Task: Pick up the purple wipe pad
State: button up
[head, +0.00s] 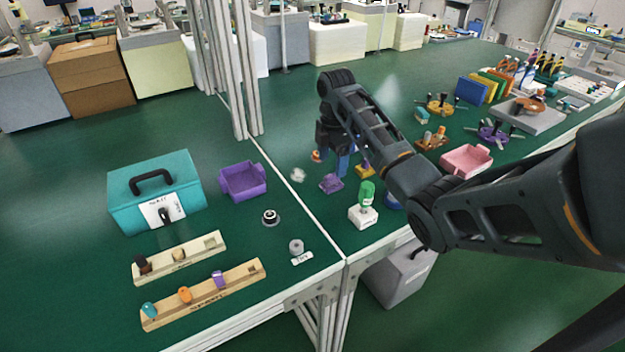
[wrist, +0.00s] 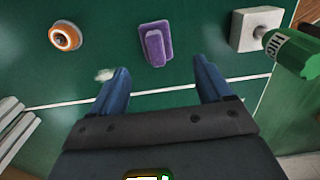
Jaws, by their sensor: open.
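The purple wipe pad (head: 331,183) lies on the green table top just right of the metal seam, below my gripper in the head view. In the wrist view, the purple wipe pad (wrist: 155,45) lies flat beyond the fingertips, roughly centred between them. It has a raised, narrower grip part. My gripper (wrist: 162,72) is open, with two blue fingers apart and nothing between them. In the head view, my gripper (head: 338,160) hangs above and behind the pad; the arm partly hides its fingers. I see no contact with the pad.
A yellow item (head: 365,171) sits behind. A purple tray (head: 243,182) stands further left.

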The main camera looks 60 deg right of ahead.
aim_at(332, 175)
jog(key=f, duration=0.7)
jog(key=shift+d+f+p, duration=0.25)
jog(key=shift+d+p, duration=0.05)
jog(key=shift+d, duration=0.05)
jog(key=shift+c, duration=0.2)
jog(key=c, duration=1.1)
